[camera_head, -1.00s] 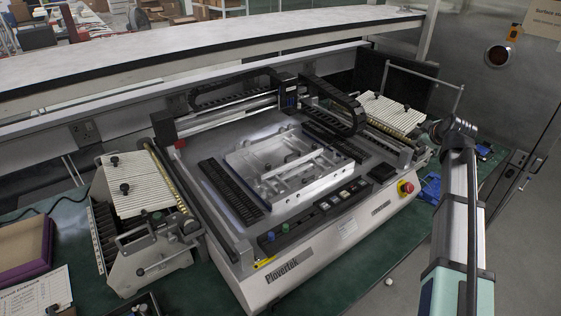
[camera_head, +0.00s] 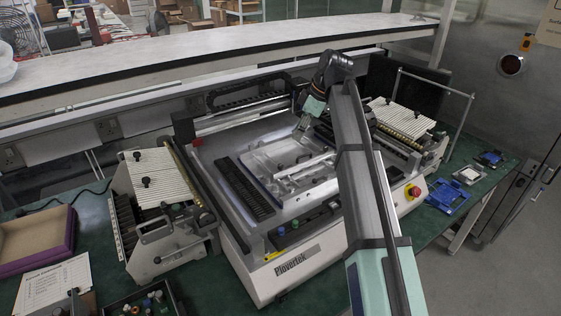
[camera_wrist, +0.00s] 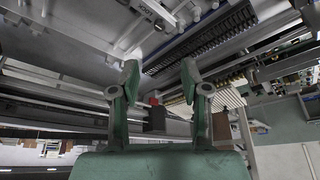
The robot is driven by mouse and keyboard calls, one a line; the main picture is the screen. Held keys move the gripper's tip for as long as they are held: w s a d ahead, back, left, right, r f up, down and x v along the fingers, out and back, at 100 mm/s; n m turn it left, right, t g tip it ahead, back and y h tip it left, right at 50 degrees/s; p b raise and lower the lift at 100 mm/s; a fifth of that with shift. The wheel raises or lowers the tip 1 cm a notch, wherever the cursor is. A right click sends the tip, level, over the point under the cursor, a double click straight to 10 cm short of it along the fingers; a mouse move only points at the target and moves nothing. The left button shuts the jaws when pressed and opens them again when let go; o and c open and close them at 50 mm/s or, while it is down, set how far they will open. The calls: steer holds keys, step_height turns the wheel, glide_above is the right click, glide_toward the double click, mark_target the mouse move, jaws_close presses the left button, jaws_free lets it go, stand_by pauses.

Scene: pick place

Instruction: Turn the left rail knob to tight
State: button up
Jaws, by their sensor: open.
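The silver fixture (camera_head: 270,163) with its metal rails lies on the machine's bed in the head view. Small dark knob-like parts sit on it, but they are too small to tell which is the left rail knob or how it is set. My gripper (camera_head: 302,124) is above the back right part of the fixture and touches nothing that I can see. In the wrist view its two green fingers (camera_wrist: 159,72) are spread with nothing between them. My arm hides the right part of the machine's bed.
The machine (camera_head: 270,283) fills the middle of the green table. A ribbed feeder unit (camera_head: 160,185) stands on its left and another (camera_head: 404,119) on its right. A black cable chain (camera_head: 243,92) and gantry run behind the fixture. A parts tray (camera_head: 148,303) is at the front left.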

mark_target(281, 165)
steer(key=p+x, duration=0.2)
steer(key=x, duration=1.2)
steer(key=shift+d, duration=0.1)
jaws_close()
